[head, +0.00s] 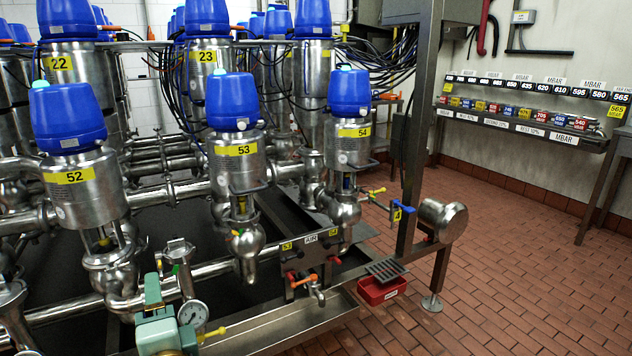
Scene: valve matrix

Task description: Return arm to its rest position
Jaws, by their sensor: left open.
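Most of the left arm is outside the picture. My right gripper is not in view.
Blue-capped steel valves labelled 52 (75,180), 53 (238,152) and 54 (352,135) stand close around. A tap panel (310,255), a steel post (418,140) and a red bin (381,290) are to the right. Brick floor (500,250) is clear beyond.

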